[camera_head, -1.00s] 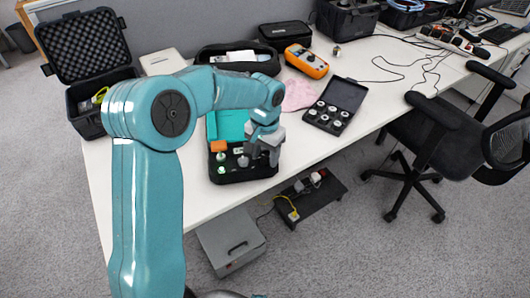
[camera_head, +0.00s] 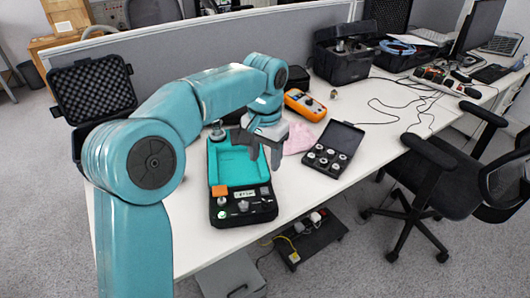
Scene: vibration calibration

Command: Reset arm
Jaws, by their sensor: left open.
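My left arm, teal, comes in from the left and reaches over the white table (camera_head: 300,190). My left gripper (camera_head: 262,160) is open and empty, fingers pointing down, above the far right part of a black case with a teal lining (camera_head: 228,165). A round metal piece shows by the case's far edge, partly hidden by my arm. My right gripper is not in view.
An open black box with several round pieces (camera_head: 333,150) lies right of the gripper, near a pink cloth (camera_head: 298,138) and an orange meter (camera_head: 306,104). A foam-lined case (camera_head: 92,92) stands open at left. A black chair (camera_head: 440,165) is at the right.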

